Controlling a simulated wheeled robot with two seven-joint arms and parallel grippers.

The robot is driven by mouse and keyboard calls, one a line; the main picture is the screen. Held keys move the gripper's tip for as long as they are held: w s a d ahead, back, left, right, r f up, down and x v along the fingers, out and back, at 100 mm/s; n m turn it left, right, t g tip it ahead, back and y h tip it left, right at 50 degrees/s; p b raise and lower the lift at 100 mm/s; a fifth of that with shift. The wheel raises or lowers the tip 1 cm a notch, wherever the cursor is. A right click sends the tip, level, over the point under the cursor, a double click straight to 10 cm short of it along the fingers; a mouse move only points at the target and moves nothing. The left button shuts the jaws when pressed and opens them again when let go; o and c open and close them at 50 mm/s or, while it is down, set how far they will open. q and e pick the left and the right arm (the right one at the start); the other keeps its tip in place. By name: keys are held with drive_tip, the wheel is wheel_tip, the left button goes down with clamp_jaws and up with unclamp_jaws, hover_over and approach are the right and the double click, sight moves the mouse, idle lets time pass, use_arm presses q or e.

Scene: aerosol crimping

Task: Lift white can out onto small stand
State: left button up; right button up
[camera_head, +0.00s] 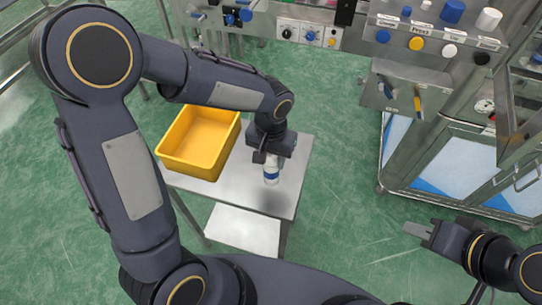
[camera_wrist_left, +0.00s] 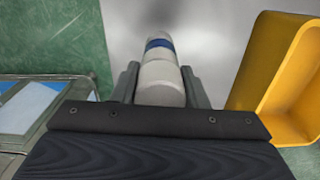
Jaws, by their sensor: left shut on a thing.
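The white can (camera_head: 271,174) with a blue band is upright under my left gripper (camera_head: 270,160), over the small metal stand (camera_head: 255,193). The left gripper is shut on it. In the left wrist view the can (camera_wrist_left: 160,80) sits between the two fingers (camera_wrist_left: 158,88), with the stand's grey top (camera_wrist_left: 215,40) beyond it. I cannot tell whether the can's base touches the stand. My right gripper (camera_head: 418,230) is at the lower right, over the floor and away from the can; whether its fingers are apart is unclear.
A yellow bin (camera_head: 200,172) stands on the stand left of the can, close to my left arm. A machine with a control panel (camera_head: 420,40) fills the back right, with a metal and glass cabinet (camera_head: 460,165) below. Green floor (camera_head: 340,150) lies open between the stand and cabinet.

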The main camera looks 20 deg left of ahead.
use_arm(q)
drive_tip(key=shift+f, duration=0.1)
drive_tip(key=o, duration=1.4)
wheel_tip(320, 180, up, 8)
drive_tip(key=shift+f, duration=0.1)
drive_tip(key=s+a+r+n+t+h, duration=0.1)
drive_tip(key=s+a+t, duration=0.1)
drive_tip(key=s, duration=0.3)
drive_tip(key=s+a+r+n+t+h, duration=0.1)
drive_tip(key=s+a+r, duration=0.1)
drive_tip(key=s+a, duration=0.2)
drive_tip(key=s+a+r+n+t+h, duration=0.1)
drive_tip(key=s+a+t, duration=0.1)
drive_tip(key=s, duration=0.5)
drive_tip(key=shift+s+a+r+t+h, duration=0.15)
drive_tip(key=shift+a+r+t+h, duration=0.2)
drive_tip(key=shift+a, duration=0.25)
